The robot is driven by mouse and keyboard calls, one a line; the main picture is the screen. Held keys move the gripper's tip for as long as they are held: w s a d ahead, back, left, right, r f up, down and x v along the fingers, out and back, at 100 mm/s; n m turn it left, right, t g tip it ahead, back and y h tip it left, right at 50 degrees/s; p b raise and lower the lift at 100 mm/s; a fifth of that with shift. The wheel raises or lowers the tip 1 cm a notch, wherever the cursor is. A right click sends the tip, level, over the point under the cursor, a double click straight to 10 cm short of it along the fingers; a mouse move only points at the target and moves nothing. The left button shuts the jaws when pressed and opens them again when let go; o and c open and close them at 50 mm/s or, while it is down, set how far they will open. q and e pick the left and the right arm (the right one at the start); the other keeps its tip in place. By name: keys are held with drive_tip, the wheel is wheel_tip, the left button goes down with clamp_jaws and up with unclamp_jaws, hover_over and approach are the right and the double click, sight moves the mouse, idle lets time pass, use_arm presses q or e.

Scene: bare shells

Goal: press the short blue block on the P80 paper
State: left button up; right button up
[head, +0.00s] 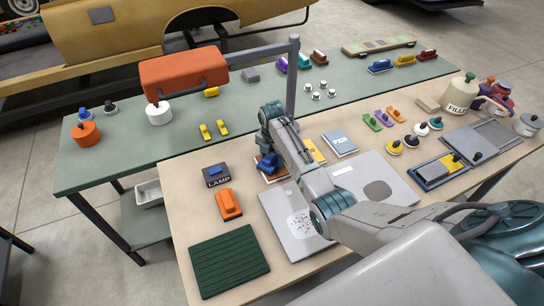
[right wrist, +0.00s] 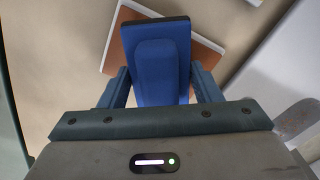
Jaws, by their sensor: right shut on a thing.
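My right gripper (head: 270,157) is shut on a blue block (right wrist: 155,60), which shows between its two fingers in the right wrist view. In the head view the block (head: 266,164) is partly hidden by the gripper. It is over a red-brown pad (head: 275,179), whose white-edged corners show around it in the right wrist view (right wrist: 203,62). I cannot tell if block and pad touch, and no label on this pad is readable. A yellow pad (head: 316,151) and a blue pad (head: 340,143) lie to the right. My left gripper is not in view.
A dark LAMP box (head: 216,181) and an orange block (head: 229,204) stand left of the gripper. Grey panels (head: 289,222) lie in front, and a dark green ribbed mat (head: 229,262) at front left.

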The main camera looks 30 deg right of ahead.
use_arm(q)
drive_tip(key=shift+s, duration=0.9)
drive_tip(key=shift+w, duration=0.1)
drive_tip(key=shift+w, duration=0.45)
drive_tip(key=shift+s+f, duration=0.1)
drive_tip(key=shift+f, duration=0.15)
use_arm(e)
drive_tip(key=shift+f, duration=0.45)
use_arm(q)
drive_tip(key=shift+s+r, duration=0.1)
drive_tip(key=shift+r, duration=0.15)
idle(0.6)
